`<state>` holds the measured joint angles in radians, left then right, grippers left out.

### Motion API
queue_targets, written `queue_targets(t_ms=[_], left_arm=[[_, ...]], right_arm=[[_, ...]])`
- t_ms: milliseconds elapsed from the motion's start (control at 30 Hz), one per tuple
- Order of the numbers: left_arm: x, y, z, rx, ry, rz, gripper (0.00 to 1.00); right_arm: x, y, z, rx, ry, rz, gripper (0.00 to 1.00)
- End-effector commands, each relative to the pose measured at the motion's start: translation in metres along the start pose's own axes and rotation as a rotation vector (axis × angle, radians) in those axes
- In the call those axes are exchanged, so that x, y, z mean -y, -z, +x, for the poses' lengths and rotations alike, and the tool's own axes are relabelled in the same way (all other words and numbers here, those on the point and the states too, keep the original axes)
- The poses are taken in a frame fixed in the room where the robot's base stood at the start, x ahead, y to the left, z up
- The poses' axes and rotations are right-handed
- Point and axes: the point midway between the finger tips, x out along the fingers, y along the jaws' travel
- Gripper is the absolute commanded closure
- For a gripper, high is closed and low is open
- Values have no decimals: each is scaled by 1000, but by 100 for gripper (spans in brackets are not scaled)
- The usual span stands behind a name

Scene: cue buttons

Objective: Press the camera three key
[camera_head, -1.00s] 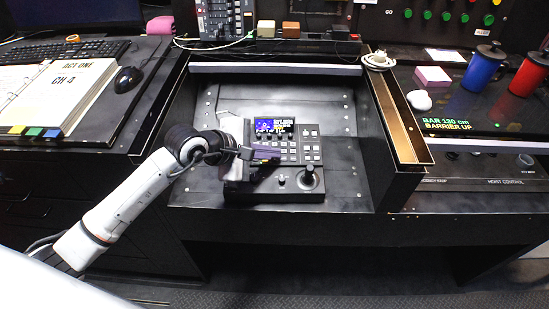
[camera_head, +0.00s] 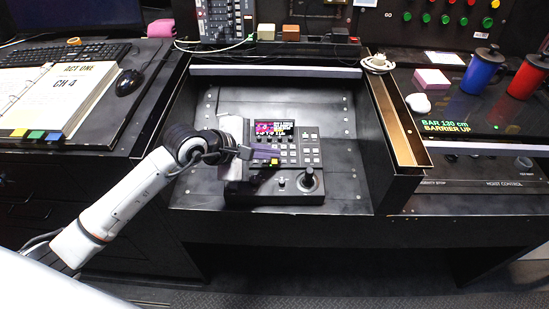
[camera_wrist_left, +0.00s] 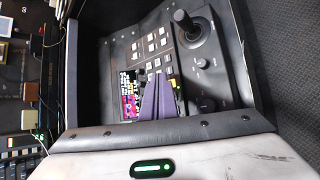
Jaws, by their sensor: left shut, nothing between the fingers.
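The control panel (camera_head: 300,190) sits in the desk recess, with a joystick (camera_head: 308,179), rows of pale keys (camera_head: 308,151) and a small screen (camera_head: 268,128) showing pink and white blocks. My left gripper (camera_head: 272,155) is shut and empty, its purple fingers over the left key rows. In the left wrist view the fingertips (camera_wrist_left: 160,78) point at the keys, beside a yellow-lit key (camera_wrist_left: 174,83). That yellow light also shows at the fingertips in the head view (camera_head: 275,161). Key labels are too small to read, so I cannot tell which key is camera three. The fingers hide some keys. My right gripper is not in view.
An open binder (camera_head: 55,95) and a mouse (camera_head: 128,81) lie on the left desk.

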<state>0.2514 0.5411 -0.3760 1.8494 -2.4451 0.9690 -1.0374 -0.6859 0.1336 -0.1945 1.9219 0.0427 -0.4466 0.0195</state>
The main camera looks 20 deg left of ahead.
Motion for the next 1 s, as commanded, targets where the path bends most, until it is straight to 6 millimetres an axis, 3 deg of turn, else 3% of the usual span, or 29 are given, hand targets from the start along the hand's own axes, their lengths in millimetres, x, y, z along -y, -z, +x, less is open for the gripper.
queue_targets(t_ms=[333, 800, 1000], left_arm=[[-1, -2, -2, 1, 0, 0, 100], [-24, -24, -33, 0, 1, 1, 100], [-25, -26, -35, 0, 1, 0, 100]], right_arm=[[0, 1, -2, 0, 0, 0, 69], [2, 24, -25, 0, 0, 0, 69], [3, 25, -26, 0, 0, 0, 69]])
